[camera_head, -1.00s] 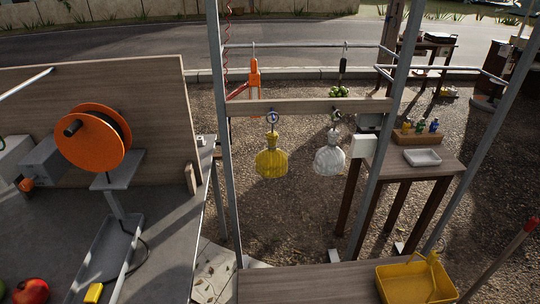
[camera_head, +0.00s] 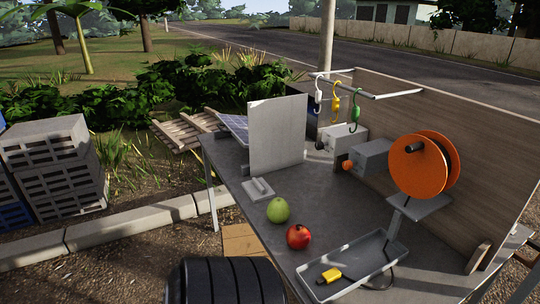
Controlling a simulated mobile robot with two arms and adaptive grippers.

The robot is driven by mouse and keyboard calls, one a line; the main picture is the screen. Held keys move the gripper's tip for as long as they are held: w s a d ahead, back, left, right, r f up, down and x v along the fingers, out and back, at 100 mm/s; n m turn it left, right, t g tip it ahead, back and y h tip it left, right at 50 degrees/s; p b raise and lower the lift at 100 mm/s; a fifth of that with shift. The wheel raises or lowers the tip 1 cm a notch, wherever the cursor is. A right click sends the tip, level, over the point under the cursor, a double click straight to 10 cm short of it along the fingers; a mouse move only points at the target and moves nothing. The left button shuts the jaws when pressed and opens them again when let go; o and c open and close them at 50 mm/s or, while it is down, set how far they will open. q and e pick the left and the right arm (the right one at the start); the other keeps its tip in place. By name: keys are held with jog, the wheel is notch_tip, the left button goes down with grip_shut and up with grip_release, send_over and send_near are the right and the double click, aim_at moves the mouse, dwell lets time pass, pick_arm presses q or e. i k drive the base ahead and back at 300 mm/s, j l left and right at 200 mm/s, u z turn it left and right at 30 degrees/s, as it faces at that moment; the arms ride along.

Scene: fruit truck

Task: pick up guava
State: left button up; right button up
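A round, pale green fruit, which looks like the guava (camera_head: 278,210), rests on the grey table (camera_head: 232,172) near its front left side. A red fruit (camera_head: 298,236), perhaps an apple or pomegranate, sits just to its right and nearer to me. The two are close together. Neither of my grippers shows in the head view, so their state cannot be seen.
A grey tray (camera_head: 371,252) with a yellow-ended tool (camera_head: 330,275) lies right of the fruits. An orange reel (camera_head: 417,165) stands behind it. An upright grey panel (camera_head: 277,135) and a small flat grey object (camera_head: 258,190) are beyond the guava. Crates (camera_head: 50,165) stand at left.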

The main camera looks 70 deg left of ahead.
aim_at(278, 212)
jog(key=u, duration=2.3)
